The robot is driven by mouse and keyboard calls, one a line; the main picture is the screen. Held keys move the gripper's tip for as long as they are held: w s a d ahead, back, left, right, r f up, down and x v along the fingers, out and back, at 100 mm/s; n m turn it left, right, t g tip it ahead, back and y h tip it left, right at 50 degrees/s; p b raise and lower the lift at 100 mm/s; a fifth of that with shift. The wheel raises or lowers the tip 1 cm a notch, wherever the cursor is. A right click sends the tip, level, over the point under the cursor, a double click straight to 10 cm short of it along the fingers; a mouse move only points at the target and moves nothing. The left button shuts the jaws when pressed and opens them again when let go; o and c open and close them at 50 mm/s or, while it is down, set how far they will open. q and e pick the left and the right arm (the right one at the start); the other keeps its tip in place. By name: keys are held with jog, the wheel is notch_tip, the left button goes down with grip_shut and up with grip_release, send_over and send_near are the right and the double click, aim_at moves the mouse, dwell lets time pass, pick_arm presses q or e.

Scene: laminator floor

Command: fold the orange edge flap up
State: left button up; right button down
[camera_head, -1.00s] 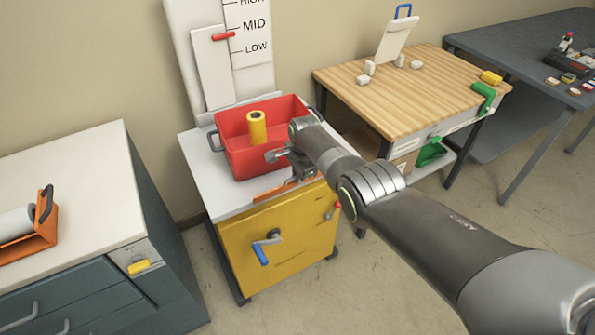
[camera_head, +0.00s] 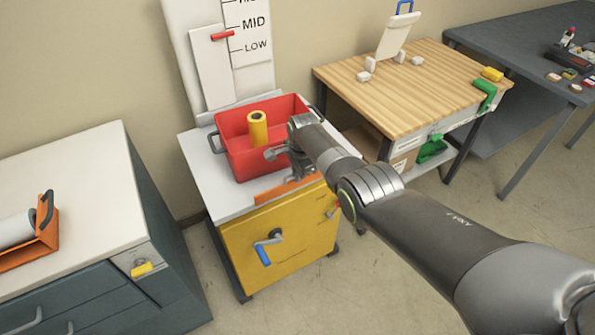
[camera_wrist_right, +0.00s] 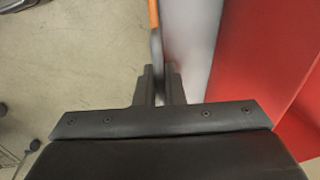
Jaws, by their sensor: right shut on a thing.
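The orange edge flap (camera_head: 287,189) runs along the front edge of the white-topped cart (camera_head: 231,204), above its yellow front. In the head view it stands up from the edge as a narrow strip, and my right gripper (camera_head: 300,178) is at its right part. In the right wrist view the flap (camera_wrist_right: 154,14) shows edge-on as a thin orange strip running down to the fingers. My right gripper (camera_wrist_right: 160,86) is shut on it there. The fingertips are partly hidden by the arm in the head view. My left gripper is not in view.
A red bin (camera_head: 232,150) with a yellow roll (camera_head: 257,130) inside stands on the cart just behind the flap. A blue-handled crank (camera_head: 264,253) sticks out of the yellow front. A wooden table (camera_head: 420,85) is to the right, a white-topped cabinet (camera_head: 80,190) to the left.

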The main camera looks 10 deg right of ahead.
jog(key=shift+w+a+r, duration=0.25)
jog(key=shift+w+r, duration=0.2)
jog(key=shift+w, duration=0.15)
jog(key=c, duration=1.7)
grip_release()
jog(key=shift+f, duration=0.1)
jog(key=shift+o, duration=0.3)
jog(key=shift+w+a+f, duration=0.1)
jog(key=shift+f, duration=0.1)
jog(key=shift+s, duration=0.2)
jog(key=shift+r, duration=0.1)
